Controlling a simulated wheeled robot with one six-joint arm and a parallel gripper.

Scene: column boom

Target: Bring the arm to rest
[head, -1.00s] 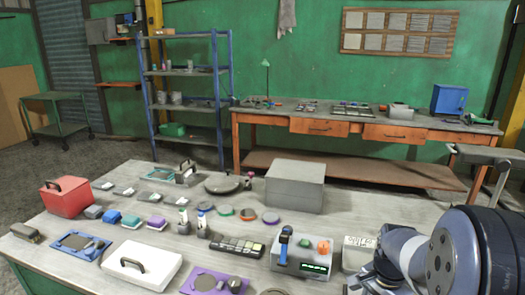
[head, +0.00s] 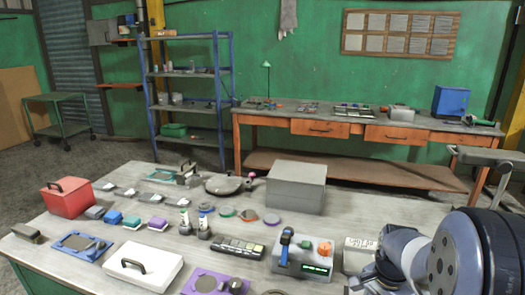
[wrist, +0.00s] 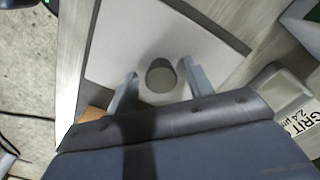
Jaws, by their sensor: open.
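My arm (head: 440,250) shows at the lower right of the head view, over the near right part of the workbench (head: 385,222). Its fingertips are not clearly visible there. In the wrist view my gripper (wrist: 161,82) is open, its two fingers apart. A dark grey round piece (wrist: 161,76) shows between the fingers, on or above a pale flat surface (wrist: 125,40). I cannot tell its height or whether a finger touches it. Nothing is seen clamped in the jaws.
A grey box (head: 296,187), red box (head: 66,197) and white case (head: 145,267) stand on the bench. Small parts crowd its left; its right side is clearer.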

